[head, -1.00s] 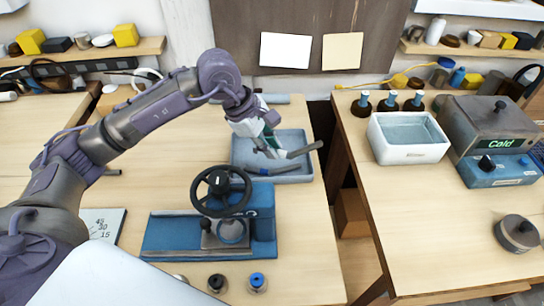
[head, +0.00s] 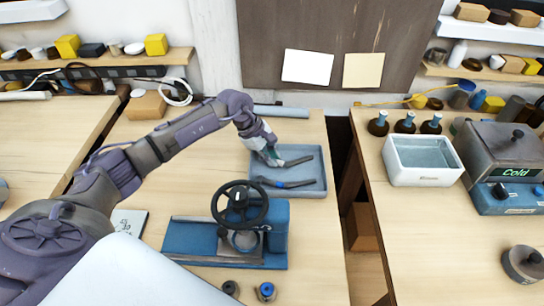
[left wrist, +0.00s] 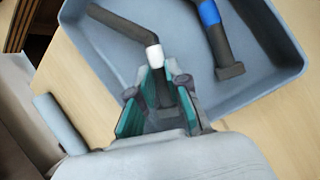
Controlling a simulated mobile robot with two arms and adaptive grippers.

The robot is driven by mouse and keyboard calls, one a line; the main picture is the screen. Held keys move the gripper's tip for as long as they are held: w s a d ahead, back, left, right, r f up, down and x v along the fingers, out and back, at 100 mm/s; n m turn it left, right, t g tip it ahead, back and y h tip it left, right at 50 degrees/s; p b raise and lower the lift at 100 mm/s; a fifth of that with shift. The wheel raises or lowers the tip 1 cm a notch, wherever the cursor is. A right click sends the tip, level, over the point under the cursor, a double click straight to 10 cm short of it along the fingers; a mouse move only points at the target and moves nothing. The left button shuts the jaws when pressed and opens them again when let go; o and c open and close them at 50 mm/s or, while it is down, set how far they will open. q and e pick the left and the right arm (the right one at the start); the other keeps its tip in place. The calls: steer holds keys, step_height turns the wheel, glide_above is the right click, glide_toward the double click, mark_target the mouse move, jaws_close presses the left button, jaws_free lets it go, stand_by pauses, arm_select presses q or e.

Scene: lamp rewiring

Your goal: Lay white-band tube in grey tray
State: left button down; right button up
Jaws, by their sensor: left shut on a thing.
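The white-band tube is a dark bent tube (head: 299,161). Its white band (left wrist: 154,54) shows just beyond my fingertips in the left wrist view. My left gripper (head: 272,160) is shut on this tube near the band and holds it low over the grey tray (head: 311,177). The tube's far arm lies within the tray's outline; I cannot tell whether it touches the floor. My right gripper is out of view.
A blue fixture with a black handwheel (head: 239,204) stands just in front of the tray. A white basin (head: 425,172) and a grey-blue unit marked Cold stand on the right table, across a gap. The tray's right part is free.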

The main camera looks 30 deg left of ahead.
arm_select(q)
steer(key=shift+f, duration=0.65)
steer(key=shift+s+f+b, duration=0.1)
steer(key=shift+f+b, duration=0.3)
steer(key=shift+b, duration=0.15)
steer(key=c, duration=1.4)
jaws_free()
steer(key=shift+o, duration=1.3)
steer(key=shift+f, duration=0.1)
